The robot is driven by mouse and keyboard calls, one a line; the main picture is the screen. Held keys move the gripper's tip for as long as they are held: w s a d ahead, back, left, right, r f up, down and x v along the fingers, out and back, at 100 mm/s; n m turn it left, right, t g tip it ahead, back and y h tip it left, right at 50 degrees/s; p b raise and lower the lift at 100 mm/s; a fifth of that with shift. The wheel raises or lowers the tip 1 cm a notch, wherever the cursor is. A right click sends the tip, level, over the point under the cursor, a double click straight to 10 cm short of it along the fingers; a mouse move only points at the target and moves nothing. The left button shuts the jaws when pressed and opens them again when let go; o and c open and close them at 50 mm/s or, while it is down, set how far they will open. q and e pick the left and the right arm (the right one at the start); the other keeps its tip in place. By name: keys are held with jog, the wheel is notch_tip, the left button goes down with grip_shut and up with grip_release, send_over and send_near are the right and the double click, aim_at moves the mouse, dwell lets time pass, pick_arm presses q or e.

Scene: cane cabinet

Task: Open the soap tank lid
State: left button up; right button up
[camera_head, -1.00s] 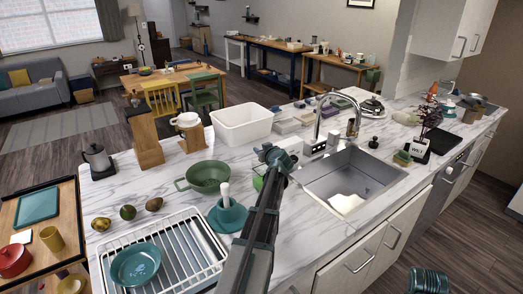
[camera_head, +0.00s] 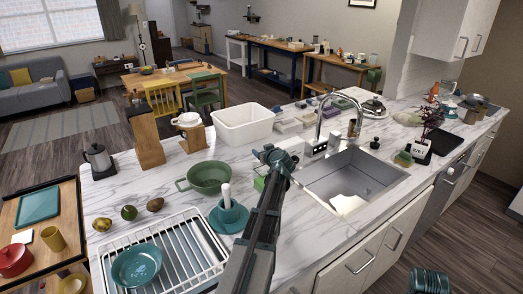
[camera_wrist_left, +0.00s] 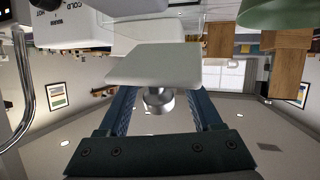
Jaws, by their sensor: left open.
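My left gripper (camera_head: 276,160) is open at the sink's left rear corner. In the left wrist view, which is upside down, its two fingers (camera_wrist_left: 160,108) stand apart on either side of a round metal knob (camera_wrist_left: 158,99). The knob sits on a pale, flat piece (camera_wrist_left: 155,66) that looks like the soap tank lid. I cannot tell whether the fingers touch it. In the head view my gripper largely hides the tank; a white box (camera_head: 292,146) shows just behind it.
The faucet (camera_head: 335,125) and sink (camera_head: 350,178) lie to the right. A white tub (camera_head: 243,124) is behind. The counter's front edge runs beside my arm.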

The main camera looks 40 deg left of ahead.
pick_arm(q)
jog(key=p+v, duration=0.4)
jog(key=v, duration=0.8)
jog(key=shift+s+d+r, duration=0.15)
jog(key=shift+s+d, duration=0.05)
jog(key=shift+d, duration=0.1)
jog(key=shift+c, duration=0.2)
